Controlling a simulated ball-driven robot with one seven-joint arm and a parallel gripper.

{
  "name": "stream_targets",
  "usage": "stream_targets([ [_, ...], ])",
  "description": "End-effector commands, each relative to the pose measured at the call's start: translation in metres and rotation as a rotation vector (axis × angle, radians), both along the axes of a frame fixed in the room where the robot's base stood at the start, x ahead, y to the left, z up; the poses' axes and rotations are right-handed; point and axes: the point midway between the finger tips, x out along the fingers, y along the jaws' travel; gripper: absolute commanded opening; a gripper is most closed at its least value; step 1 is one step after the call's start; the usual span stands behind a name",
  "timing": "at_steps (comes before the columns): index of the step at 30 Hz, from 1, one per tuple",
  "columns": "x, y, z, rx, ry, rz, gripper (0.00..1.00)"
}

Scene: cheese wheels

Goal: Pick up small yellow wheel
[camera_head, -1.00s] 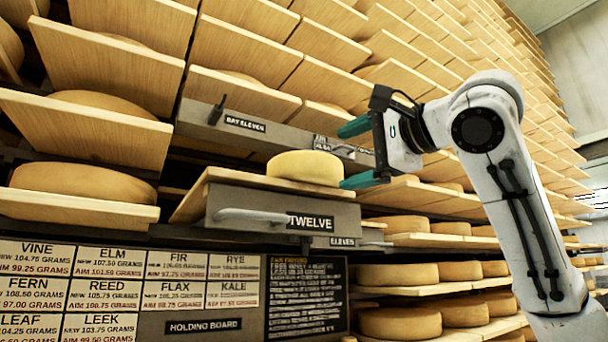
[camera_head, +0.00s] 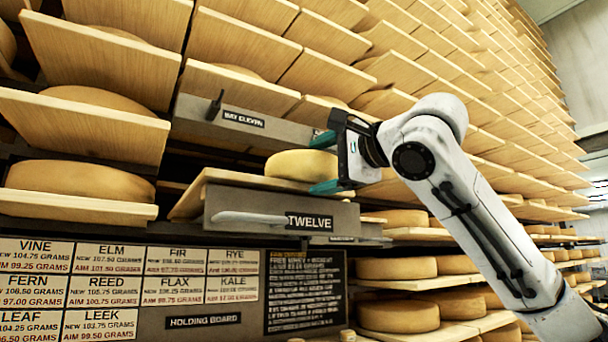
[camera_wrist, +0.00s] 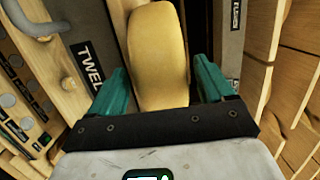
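The small yellow wheel (camera_head: 300,165) lies flat on a wooden board (camera_head: 215,177) behind the drawer front labelled TWELVE (camera_head: 310,220). In the wrist view the wheel (camera_wrist: 157,55) appears between the two teal fingers. My gripper (camera_head: 322,164) is open at the wheel's right side, one finger above and behind, the other in front and lower. In the wrist view my gripper (camera_wrist: 160,88) has a finger on each side of the wheel's near end, with gaps visible. I see no clear contact.
A grey handle (camera_head: 255,217) sticks out from the drawer front. Racks with larger cheese wheels (camera_head: 80,180) stand left and lower right (camera_head: 398,317). A holding board with labels (camera_head: 175,275) is below.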

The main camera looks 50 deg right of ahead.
Motion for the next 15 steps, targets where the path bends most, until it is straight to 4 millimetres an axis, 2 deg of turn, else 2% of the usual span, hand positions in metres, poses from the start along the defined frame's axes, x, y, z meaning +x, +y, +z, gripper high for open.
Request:
stream_targets([
  [2, -0.0001, 0.0001, 0.0001, 0.000, 0.000, 0.000, 0.73],
  [15, 0.0000, 0.0001, -0.0004, 0.000, 0.001, 0.000, 0.31],
])
